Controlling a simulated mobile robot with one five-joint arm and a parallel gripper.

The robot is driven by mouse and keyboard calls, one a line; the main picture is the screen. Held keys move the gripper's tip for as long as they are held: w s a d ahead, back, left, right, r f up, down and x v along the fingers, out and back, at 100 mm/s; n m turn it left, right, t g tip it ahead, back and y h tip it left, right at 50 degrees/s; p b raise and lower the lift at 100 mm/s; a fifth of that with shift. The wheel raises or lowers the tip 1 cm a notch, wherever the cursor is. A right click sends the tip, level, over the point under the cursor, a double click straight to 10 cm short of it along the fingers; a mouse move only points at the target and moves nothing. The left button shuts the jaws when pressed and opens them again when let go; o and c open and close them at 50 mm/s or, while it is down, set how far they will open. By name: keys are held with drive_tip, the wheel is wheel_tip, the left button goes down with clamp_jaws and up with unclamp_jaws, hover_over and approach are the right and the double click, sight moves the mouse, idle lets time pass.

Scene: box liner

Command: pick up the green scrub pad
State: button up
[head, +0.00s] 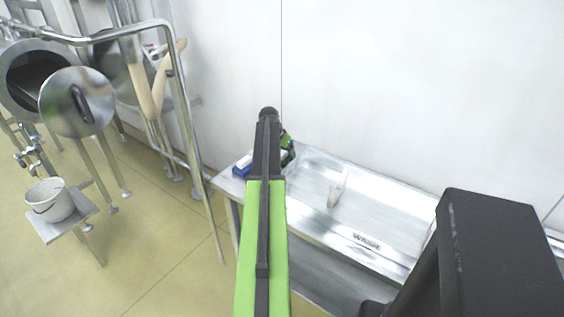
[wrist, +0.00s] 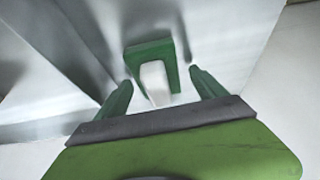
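In the wrist view a dark green block-like piece (wrist: 150,52), which looks like the green scrub pad, lies ahead of my gripper on a pale shiny surface. A white piece (wrist: 155,84) sits against its near side. My gripper (wrist: 160,76) is open. Its two green fingers are spread to the left and right, with the white piece between their tips and the green piece just beyond. I cannot tell whether the fingers touch anything. In the head view my arm hides most of this spot; a bit of green (head: 288,142) shows beside it, and I cannot tell pad from finger.
A metal table (head: 310,222) stands against the white wall. On it are a blue item (head: 242,166), a white item (head: 338,190) and a label with dark lettering (head: 367,242). To the left are metal rails (head: 185,110) and a white bucket (head: 49,200) on a stand.

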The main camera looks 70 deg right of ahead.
sight(285, 152)
drive_tip(key=c, duration=1.4)
drive_tip(key=shift+r+p, duration=0.6)
drive_tip(key=shift+c, duration=0.2)
drive_tip(key=r+p, duration=0.3)
drive_tip(key=s+r+p, duration=0.1)
drive_tip(key=shift+a+r, duration=0.15)
drive_tip(key=shift+a, duration=0.1)
drive_tip(key=s+a+r+p, duration=0.4)
drive_tip(key=s+r+p, duration=0.1)
drive_tip(key=s, duration=0.4)
drive_tip(key=shift+s+a+r+p, duration=0.15)
drive_tip(key=shift+s+r+p, duration=0.25)
drive_tip(key=shift+p, duration=0.15)
